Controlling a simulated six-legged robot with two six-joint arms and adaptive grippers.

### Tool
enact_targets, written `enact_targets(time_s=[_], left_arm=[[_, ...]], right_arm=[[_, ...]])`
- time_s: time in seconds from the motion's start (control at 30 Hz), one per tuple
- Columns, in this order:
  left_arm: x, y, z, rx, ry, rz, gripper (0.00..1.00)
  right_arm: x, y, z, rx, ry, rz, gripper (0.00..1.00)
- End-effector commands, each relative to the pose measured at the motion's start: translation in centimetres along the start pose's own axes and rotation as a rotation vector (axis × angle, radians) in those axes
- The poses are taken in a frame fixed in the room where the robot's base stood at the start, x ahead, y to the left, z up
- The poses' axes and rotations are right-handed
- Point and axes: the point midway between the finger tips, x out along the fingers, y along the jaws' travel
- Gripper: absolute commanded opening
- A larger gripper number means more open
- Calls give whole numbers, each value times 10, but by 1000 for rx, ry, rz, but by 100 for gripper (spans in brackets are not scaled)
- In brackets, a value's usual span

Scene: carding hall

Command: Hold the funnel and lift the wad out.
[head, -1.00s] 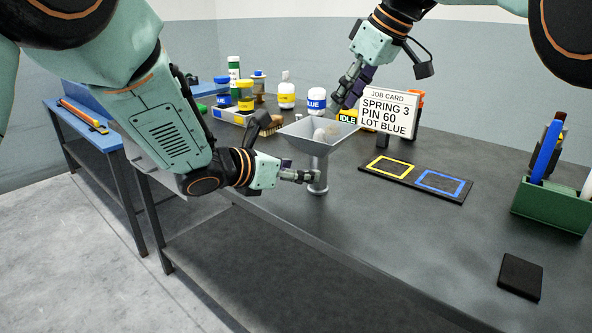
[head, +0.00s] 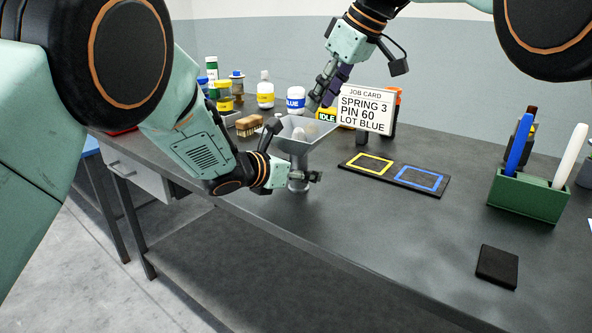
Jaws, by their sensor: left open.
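The grey metal funnel (head: 299,149) stands upright on the bench with its wide square hopper at the top. The pale wad (head: 298,133) lies inside the hopper; its lower part is hidden. My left gripper (head: 306,177) is open at the funnel's narrow stem, below the hopper. Whether its fingers touch the stem I cannot tell. My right gripper (head: 318,105) points down just above the hopper's back right side, apart from the wad. The gap between its fingers is not clear.
A black mat (head: 395,174) with yellow and blue frames lies right of the funnel. A brush (head: 248,125) and bottles stand behind left. A green pen box (head: 527,196) stands right. The front right bench is mostly clear.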

Motion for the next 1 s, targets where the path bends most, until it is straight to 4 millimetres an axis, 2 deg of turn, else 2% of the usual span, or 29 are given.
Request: enact_targets(time_s=[0.1,0.87,0.9,1.0], left_arm=[[0,0,0,0,0,0,64],[0,0,0,0,0,0,0],[0,0,0,0,0,0,33],[0,0,0,0,0,0,24]], right_arm=[[0,0,0,0,0,0,38],[0,0,0,0,0,0,38],[0,0,0,0,0,0,38],[0,0,0,0,0,0,38]])
